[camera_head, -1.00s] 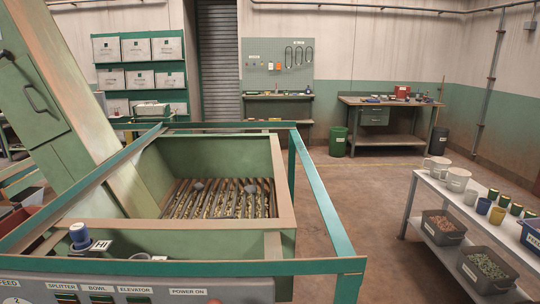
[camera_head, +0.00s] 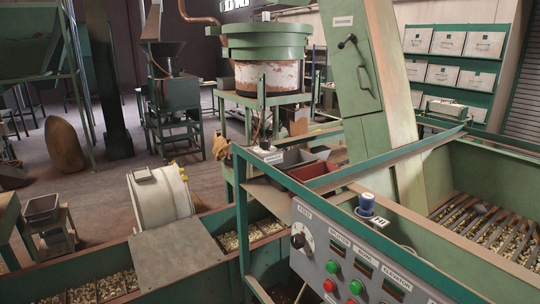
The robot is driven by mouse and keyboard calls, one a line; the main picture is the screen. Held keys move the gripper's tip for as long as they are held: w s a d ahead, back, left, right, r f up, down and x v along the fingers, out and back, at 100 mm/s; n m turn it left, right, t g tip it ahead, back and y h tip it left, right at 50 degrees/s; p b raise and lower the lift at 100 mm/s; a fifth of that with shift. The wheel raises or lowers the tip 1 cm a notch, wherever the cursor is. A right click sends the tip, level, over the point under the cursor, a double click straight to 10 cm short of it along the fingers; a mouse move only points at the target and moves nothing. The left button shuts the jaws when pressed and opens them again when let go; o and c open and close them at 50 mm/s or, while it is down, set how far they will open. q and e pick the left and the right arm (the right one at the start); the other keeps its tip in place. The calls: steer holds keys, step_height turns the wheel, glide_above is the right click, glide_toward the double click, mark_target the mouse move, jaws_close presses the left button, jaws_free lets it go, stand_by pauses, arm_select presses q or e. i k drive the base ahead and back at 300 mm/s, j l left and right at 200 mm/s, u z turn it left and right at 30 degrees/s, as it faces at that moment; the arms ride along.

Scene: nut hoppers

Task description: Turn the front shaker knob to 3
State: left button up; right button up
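A grey control panel (camera_head: 345,262) is at the lower right. Its left end carries a round white dial labelled FEED with a dark knob (camera_head: 298,240); its setting is too small to read. A blue-capped knob (camera_head: 366,203) stands above the panel beside a HI label. A small unit with a dark upright stem (camera_head: 265,145) sits on the green frame's corner, with a label too small to read. I cannot tell which control is the front shaker knob. Neither of my grippers is in view.
A slatted hopper bed with nuts (camera_head: 485,235) is at right. A white drum (camera_head: 160,197) and nut-filled trough (camera_head: 100,288) are at left. A round green bowl machine (camera_head: 265,65) stands behind. Grey floor shows at left.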

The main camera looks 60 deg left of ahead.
mark_target(264, 143)
steer(key=u, duration=1.85)
steer(key=i+j, duration=0.1)
